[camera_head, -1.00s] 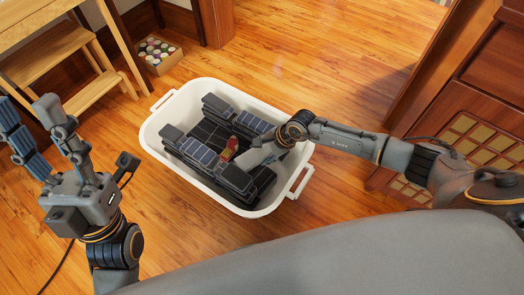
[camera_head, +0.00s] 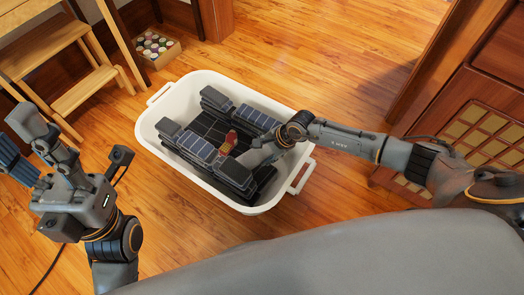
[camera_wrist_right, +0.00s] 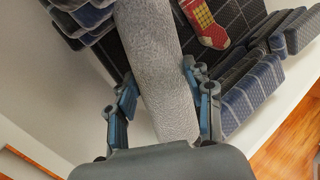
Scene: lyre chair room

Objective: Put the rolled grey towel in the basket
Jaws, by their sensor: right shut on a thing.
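The rolled grey towel (camera_wrist_right: 158,75) is a textured grey cylinder between the fingers of my right gripper (camera_wrist_right: 160,85) in the right wrist view. The gripper is shut on it. The basket (camera_head: 148,128) is a white tub with handles on the floor in the head view. My right gripper (camera_head: 279,137) reaches over its right side, and the towel (camera_head: 257,155) shows inside the rim outline. I cannot tell whether the towel rests on the contents.
The basket holds several dark blue padded blocks (camera_head: 200,148) and a red and yellow sock (camera_head: 229,142). A wooden step stool (camera_head: 65,60) and a small box of round items (camera_head: 155,47) stand behind left. A wooden cabinet (camera_head: 480,110) is at the right. Floor behind the basket is clear.

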